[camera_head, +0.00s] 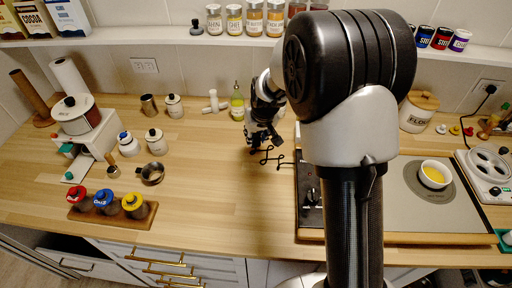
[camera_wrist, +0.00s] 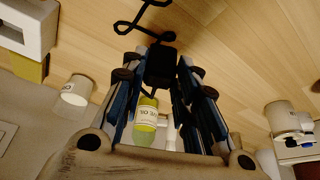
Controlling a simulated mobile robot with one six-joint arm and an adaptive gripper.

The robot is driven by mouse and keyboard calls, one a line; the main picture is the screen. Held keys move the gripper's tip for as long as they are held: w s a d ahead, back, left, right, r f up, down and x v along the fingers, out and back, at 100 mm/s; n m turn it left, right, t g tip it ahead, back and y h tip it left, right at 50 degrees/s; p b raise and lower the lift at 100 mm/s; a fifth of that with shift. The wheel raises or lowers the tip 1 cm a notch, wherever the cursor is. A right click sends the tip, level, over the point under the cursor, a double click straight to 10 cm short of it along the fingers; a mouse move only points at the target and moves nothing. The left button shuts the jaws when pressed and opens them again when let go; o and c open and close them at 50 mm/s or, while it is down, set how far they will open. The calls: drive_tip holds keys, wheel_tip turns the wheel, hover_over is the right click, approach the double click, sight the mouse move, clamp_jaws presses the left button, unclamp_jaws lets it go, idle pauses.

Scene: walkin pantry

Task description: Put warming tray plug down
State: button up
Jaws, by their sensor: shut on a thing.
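The warming tray (camera_head: 408,205) lies on the counter at the right, with a dark control strip on its left side. Its black plug (camera_wrist: 160,65) is between my gripper's fingertips in the wrist view, with its cord (camera_wrist: 140,18) curling away over the wood. My gripper (camera_head: 258,138) points down at the counter left of the warming tray and is shut on the plug. In the head view the cord (camera_head: 272,158) bends between the gripper and the tray. I cannot tell whether the plug touches the counter.
An oil bottle (camera_head: 237,106) stands just behind my gripper. A wall outlet (camera_head: 144,65) is at the back left; another (camera_head: 488,87) at the right has a black plug in it. A rack of colored-lid jars (camera_head: 112,212) is at the left front. The counter middle (camera_head: 205,185) is clear.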

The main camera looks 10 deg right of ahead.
sight(256, 144)
drive_tip(key=shift+f+b, duration=0.65)
drive_tip(key=shift+f, duration=1.45)
drive_tip(key=shift+f, duration=0.1)
drive_tip(key=shift+f, duration=0.2)
drive_tip(key=o, duration=1.1)
drive_tip(key=shift+r, duration=0.1)
drive_tip(key=shift+c, duration=0.2)
drive_tip(key=shift+r, duration=0.1)
